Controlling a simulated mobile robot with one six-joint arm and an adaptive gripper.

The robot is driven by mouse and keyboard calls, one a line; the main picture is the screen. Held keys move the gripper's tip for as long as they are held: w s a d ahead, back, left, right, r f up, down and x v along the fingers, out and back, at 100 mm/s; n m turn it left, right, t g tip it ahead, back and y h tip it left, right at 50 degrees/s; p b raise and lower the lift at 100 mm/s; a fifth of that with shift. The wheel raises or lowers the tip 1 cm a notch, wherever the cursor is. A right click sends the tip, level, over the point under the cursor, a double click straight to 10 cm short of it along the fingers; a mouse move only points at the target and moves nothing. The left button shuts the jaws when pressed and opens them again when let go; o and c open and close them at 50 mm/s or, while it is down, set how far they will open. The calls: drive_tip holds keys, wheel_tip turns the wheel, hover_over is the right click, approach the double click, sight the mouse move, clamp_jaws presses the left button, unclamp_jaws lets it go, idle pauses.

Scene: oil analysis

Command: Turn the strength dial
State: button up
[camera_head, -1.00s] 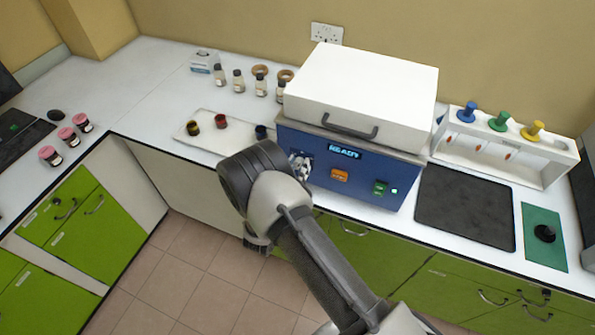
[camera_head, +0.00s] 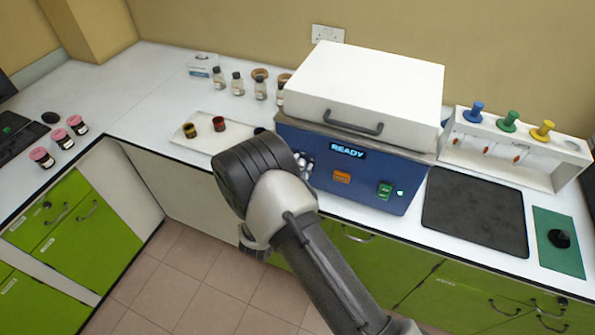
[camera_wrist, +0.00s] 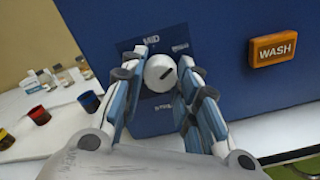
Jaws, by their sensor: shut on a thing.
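The strength dial (camera_wrist: 161,73) is a round white knob with a dark pointer mark, on a dark label panel on the front of the blue machine (camera_wrist: 225,45). The pointer slants toward the upper right, and a label reading "MID" stands above the knob. My gripper (camera_wrist: 160,75) is shut on the dial, with a finger on its left and right sides. In the head view my arm hides most of the dial. The machine (camera_head: 350,170) has a white lid (camera_head: 365,85) and a display reading "READY" (camera_head: 347,150).
An orange "WASH" button (camera_wrist: 276,47) sits right of the dial, and a green button (camera_head: 384,191) sits farther right. Small jars with yellow (camera_head: 190,130) and red (camera_head: 218,123) tops stand on a tray to the left. A black mat (camera_head: 474,212) lies right of the machine.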

idle(0.5)
drive_tip(key=o, duration=1.1)
drive_tip(key=shift+c, duration=0.2)
drive_tip(key=shift+s, duration=0.1)
drive_tip(key=v, duration=1.2)
drive_tip(key=shift+r, duration=0.1)
